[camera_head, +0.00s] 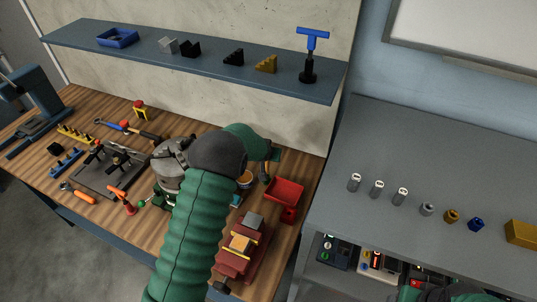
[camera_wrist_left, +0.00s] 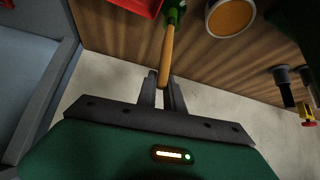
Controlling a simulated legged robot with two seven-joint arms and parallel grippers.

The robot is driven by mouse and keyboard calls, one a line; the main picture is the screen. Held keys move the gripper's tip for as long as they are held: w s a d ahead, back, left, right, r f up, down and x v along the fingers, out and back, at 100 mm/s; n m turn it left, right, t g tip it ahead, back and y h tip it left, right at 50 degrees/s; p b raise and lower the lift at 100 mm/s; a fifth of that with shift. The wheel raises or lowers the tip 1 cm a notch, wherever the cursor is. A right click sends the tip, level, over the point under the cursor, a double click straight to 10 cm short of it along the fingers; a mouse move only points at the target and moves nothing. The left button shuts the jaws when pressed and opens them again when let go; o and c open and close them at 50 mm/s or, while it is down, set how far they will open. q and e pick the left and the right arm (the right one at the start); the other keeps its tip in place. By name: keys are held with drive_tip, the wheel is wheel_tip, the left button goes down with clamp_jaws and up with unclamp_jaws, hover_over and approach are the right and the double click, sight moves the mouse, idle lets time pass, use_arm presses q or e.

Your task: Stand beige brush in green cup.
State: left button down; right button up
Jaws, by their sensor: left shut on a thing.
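My left gripper (camera_wrist_left: 163,92) is shut on the handle end of a slim beige brush (camera_wrist_left: 165,58). In the left wrist view the handle runs up from the fingers to a green piece (camera_wrist_left: 175,13) at the top edge. I cannot tell whether this piece is part of the brush or the green cup. In the head view my left gripper (camera_head: 265,168) is over the right end of the wooden bench, largely hidden by my arm. No green cup can be clearly made out there. Part of my right gripper's body shows at the bottom right edge; its fingers are out of frame.
A round tin with an orange-brown inside (camera_wrist_left: 231,15) stands beside the brush. A red bin (camera_head: 285,192) is to the right, and a red vise (camera_head: 240,250) is nearer. Several tools lie at the left of the bench (camera_head: 60,105). A blue shelf (camera_head: 210,62) hangs above.

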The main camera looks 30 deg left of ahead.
use_arm(q)
drive_tip(key=shift+f, duration=0.15)
idle(0.4)
drive_tip(key=c, duration=1)
unclamp_jaws()
wheel_tip(320, 180, up, 6)
drive_tip(key=p, duration=0.3)
idle(0.5)
